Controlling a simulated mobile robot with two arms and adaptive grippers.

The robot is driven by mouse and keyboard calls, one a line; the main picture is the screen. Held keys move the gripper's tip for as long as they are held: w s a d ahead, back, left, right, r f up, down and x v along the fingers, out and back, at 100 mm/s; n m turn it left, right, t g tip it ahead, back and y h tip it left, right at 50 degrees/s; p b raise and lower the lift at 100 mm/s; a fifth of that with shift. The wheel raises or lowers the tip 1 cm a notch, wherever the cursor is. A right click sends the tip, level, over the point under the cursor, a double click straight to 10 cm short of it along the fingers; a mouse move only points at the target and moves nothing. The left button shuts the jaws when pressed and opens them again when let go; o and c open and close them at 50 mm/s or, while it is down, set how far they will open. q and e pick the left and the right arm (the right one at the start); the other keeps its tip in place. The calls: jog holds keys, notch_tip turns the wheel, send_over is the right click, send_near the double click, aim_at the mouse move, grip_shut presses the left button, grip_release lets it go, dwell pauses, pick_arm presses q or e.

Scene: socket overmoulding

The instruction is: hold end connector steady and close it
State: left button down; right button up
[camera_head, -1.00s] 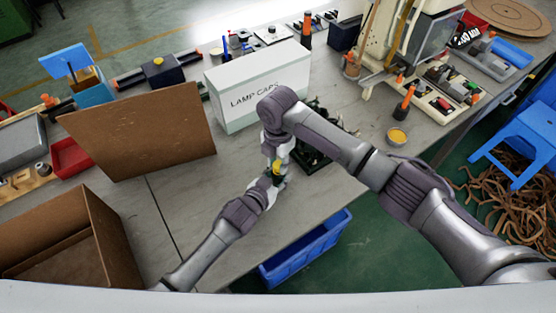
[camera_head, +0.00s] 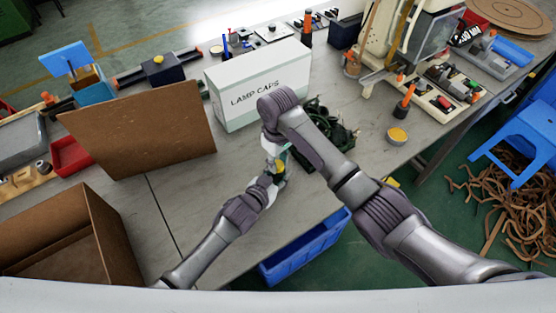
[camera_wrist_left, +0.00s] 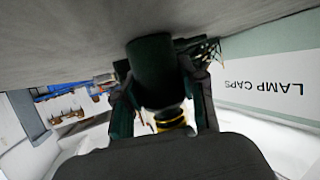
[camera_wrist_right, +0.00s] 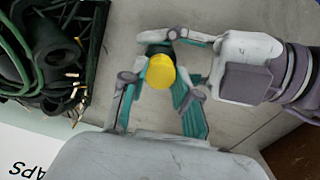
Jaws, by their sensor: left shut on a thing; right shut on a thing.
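The end connector is a dark green cylinder (camera_wrist_left: 153,70) in the left wrist view, with a yellow ring (camera_wrist_left: 170,119) at its lower end. Its round yellow face (camera_wrist_right: 160,72) shows between the fingers in the right wrist view. My left gripper (camera_head: 275,172) is shut on the connector's body, just above the table. My right gripper (camera_wrist_right: 160,88) comes down from above and is shut at the connector's yellow end. Both grippers meet at the same piece. In the head view the connector is small and largely hidden by the grippers, so the yellow part's exact seating cannot be told.
A white LAMP CAPS box (camera_head: 258,90) stands behind the grippers. A dark crate (camera_wrist_right: 90,65) of cables and connectors is close to the right gripper. A small yellow dish (camera_head: 397,137) sits farther right. Cardboard boxes (camera_head: 70,235) stand left. The table front is clear.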

jog(key=m, duration=0.6)
jog(key=shift+a, duration=0.1)
jog(key=m, duration=0.6)
jog(key=shift+d+m, duration=0.2)
jog(key=shift+m, duration=0.1)
jog(key=o, duration=0.7)
jog(key=shift+r, duration=0.1)
jog(key=shift+r, duration=2.2)
jog(key=shift+c, duration=0.5)
